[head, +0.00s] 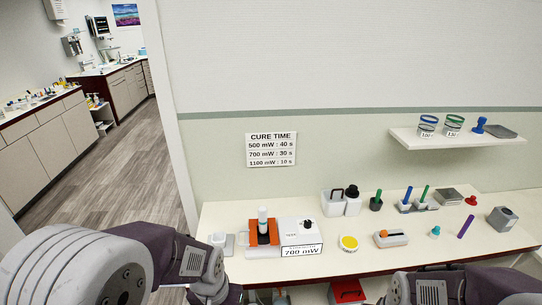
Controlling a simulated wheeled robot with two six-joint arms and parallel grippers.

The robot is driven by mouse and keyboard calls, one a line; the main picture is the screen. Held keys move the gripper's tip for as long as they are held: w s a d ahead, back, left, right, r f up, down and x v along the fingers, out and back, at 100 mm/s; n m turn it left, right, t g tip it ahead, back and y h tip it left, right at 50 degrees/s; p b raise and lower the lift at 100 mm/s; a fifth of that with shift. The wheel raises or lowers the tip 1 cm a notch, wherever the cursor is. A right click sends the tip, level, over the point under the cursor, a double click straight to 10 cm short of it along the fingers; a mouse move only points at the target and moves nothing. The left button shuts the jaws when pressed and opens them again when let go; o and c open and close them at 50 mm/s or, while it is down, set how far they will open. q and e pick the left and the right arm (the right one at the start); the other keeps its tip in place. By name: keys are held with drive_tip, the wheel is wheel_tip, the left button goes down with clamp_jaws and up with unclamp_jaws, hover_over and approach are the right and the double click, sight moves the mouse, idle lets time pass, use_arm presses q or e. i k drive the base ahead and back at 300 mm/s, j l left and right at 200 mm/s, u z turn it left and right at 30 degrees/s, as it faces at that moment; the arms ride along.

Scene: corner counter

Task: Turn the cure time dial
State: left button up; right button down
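A white device (297,233) stands on the counter and has a small black dial (308,223) on its top face. The dial's setting is too small to read. A label (301,251) at the device's front reads 700 mW. A cure time sign (271,149) on the wall lists 500 mW: 40 s, 700 mW: 30 s and 1100 mW: 10 s. An orange stand (264,239) with a white-topped upright piece (262,214) is just left of the device. My arms enter at the bottom left and bottom right. Both grippers are out of the picture, well apart from the dial.
A yellow round tin (348,243) and a grey-white unit with an orange slider (390,238) stand right of the device. White containers (333,202) and several small tools stand behind them. A wall shelf (458,138) overhangs the right side. A red box (347,291) is below the counter.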

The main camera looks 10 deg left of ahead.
sight(307, 222)
drive_tip(key=i+u, duration=0.25)
drive_tip(key=u, duration=0.25)
drive_tip(key=i+l+u, duration=0.1)
drive_tip(key=i+u, duration=0.2)
drive_tip(key=u, duration=0.15)
